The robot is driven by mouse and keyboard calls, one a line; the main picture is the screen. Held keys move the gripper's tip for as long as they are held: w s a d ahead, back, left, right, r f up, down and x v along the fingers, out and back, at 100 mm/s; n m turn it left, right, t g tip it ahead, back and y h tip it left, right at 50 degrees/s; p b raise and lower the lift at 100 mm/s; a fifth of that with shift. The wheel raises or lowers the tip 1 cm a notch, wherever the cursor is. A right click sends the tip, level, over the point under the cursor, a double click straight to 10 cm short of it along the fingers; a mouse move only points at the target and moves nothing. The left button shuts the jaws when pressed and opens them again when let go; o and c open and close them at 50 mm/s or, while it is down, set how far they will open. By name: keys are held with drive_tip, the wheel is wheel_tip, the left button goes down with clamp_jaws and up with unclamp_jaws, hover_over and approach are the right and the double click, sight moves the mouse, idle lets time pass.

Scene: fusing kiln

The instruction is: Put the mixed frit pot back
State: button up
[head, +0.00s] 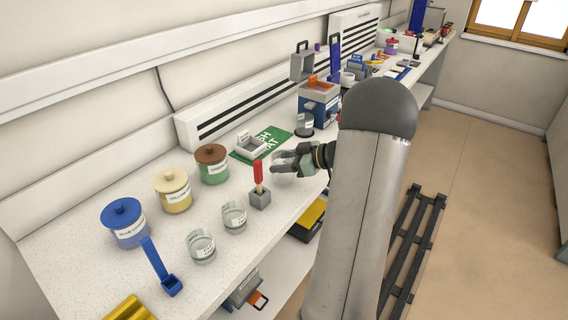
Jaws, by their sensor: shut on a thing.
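My gripper (284,162) is above the bench's front part, right of the red-handled tool. It is shut on a pale, see-through thing that looks like a small glass pot, which I take for the mixed frit pot; the fingers cover much of it and I cannot read a label. Two similar clear glass pots with white labels, a nearer one (201,247) and a farther one (234,217), stand upright on the bench to the left. Another clear labelled pot (304,125) stands on a dark round base behind my gripper.
Lidded jars in blue (129,227), yellow (174,192) and green (212,166) line the back. A red-handled tool (259,178) stands in a grey block (260,199).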

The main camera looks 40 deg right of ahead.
drive_tip(key=shift+f, duration=0.7)
drive_tip(key=shift+f+b, duration=0.2)
drive_tip(key=shift+b, duration=0.1)
drive_tip(key=o, duration=1.1)
drive_tip(key=shift+c, duration=0.2)
drive_tip(key=shift+r, duration=0.1)
drive_tip(key=shift+r+p, duration=0.15)
drive_tip(key=shift+p, duration=0.2)
drive_tip(key=shift+s+d, duration=0.25)
drive_tip(key=b+v, duration=0.3)
drive_tip(key=v, duration=0.8)
drive_tip(key=shift+s+r, duration=0.2)
drive_tip(key=shift+s, duration=0.05)
